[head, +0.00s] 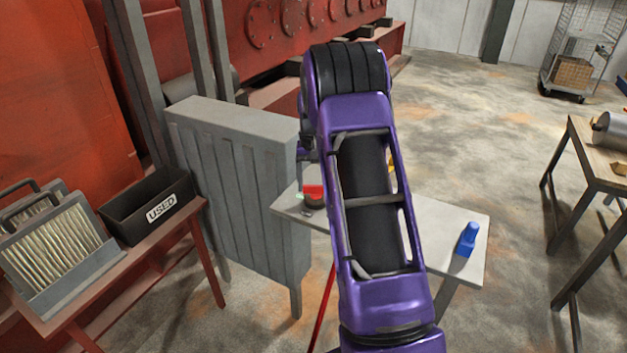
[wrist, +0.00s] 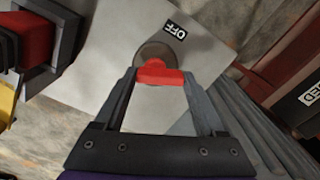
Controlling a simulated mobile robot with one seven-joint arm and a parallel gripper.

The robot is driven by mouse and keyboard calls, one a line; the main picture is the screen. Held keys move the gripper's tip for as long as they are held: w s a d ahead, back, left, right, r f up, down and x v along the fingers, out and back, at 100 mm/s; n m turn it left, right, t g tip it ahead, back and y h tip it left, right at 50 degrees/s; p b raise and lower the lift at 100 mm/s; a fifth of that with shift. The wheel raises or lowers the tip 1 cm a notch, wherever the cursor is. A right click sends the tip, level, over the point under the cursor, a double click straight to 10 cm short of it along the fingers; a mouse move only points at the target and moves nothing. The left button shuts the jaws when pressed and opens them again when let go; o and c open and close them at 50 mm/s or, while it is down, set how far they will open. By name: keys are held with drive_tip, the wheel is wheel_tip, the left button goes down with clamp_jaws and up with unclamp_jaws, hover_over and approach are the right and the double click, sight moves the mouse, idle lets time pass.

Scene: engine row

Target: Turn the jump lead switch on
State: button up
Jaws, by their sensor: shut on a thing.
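The jump lead switch has a red handle (wrist: 158,73) on a dark round base (wrist: 154,52), set on a pale grey plate. A label reading OFF (wrist: 175,30), upside down in the wrist view, lies on the plate beyond the base. My gripper (wrist: 160,76) is shut on the red handle, one finger at each side of it. In the head view a red piece on a dark base (head: 314,193) shows at the left end of a pale table, beside my purple arm, which hides much of the table. My fingertips are not clear there.
A grey ribbed panel (head: 240,185) stands close left of the table (head: 425,222). A blue object (head: 468,240) sits at the table's right end. A dark box marked USED (head: 150,208) is on a red stand. In the wrist view a red block in a dark frame (wrist: 38,35) is at left.

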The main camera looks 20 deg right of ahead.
drive_tip(key=m, duration=0.2)
drive_tip(key=m+p, duration=0.1)
drive_tip(key=m, duration=0.2)
drive_tip(key=shift+w+d, duration=0.1)
drive_tip(key=shift+w, duration=0.1)
idle(0.4)
drive_tip(key=o, duration=1.3)
wheel_tip(320, 180, up, 18)
drive_tip(key=shift+f+p, duration=0.25)
drive_tip(key=shift+p, duration=0.55)
